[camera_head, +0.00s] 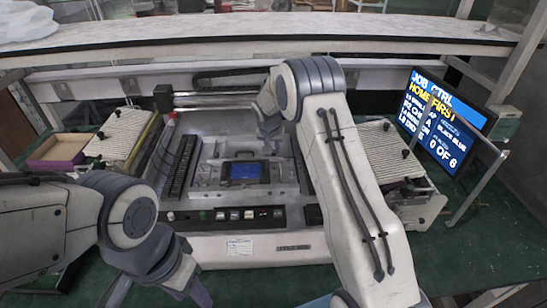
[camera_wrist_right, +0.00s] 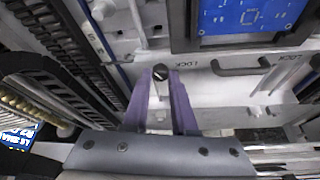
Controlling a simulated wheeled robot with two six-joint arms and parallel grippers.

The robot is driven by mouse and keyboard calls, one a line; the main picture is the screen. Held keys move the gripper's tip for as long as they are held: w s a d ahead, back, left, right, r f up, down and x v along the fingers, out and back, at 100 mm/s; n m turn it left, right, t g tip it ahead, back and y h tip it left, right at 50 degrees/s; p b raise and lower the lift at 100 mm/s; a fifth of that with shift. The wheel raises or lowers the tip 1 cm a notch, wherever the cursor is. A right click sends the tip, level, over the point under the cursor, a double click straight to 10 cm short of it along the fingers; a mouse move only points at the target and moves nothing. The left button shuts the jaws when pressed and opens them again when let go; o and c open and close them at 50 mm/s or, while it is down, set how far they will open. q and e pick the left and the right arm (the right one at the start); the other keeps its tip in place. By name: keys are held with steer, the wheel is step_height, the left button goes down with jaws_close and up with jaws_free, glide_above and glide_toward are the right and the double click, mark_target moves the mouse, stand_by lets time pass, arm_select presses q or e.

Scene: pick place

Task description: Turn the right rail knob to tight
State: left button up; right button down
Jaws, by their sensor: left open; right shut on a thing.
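The machine (camera_head: 250,247) stands in the middle with a blue board (camera_head: 245,171) in its fixture. My right gripper (camera_head: 270,146) reaches down at the far side of the board. In the right wrist view, its purple fingers (camera_wrist_right: 163,105) are shut on a small knob (camera_wrist_right: 160,72) with a dark slotted top, one finger on each side. A LOCK label is printed beside the knob. The fingers hide the knob's lower part, and I cannot tell its setting. My left gripper (camera_head: 188,284) is open and empty at the bottom, in front of the machine.
A screen (camera_head: 440,118) stands at the right. Ribbed trays flank the machine at left (camera_head: 122,134) and right (camera_head: 392,152). A purple-sided box (camera_head: 60,150) sits at the far left. Dark handles (camera_wrist_right: 240,67) lie near the knob. Green table is free at front right.

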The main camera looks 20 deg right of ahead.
steer(key=m+b, duration=0.2)
steer(key=m+h+b, duration=0.1)
steer(key=shift+w+a+f+g, duration=0.15)
steer(key=shift+f+g, duration=0.1)
steer(key=shift+g, duration=0.05)
steer(key=shift+a+r+m+g+b, duration=0.15)
steer(key=shift+m+g+b, duration=0.15)
steer(key=shift+m+b, duration=0.45)
steer(key=shift+m+h, duration=0.4)
steer(key=shift+m, duration=0.25)
steer(key=m, duration=0.1)
steer(key=m+g, duration=0.1)
steer(key=shift+w+r+m+p, duration=0.15)
steer(key=shift+m+p, duration=0.15)
steer(key=shift+p, duration=0.05)
arm_select(q)
steer(key=shift+f+p, duration=1.2)
steer(key=shift+f, duration=0.2)
arm_select(e)
steer(key=shift+w+m+g, duration=0.1)
steer(key=shift+m+g, duration=0.8)
steer(key=shift+m, duration=0.9)
steer(key=c, duration=0.7)
jaws_free()
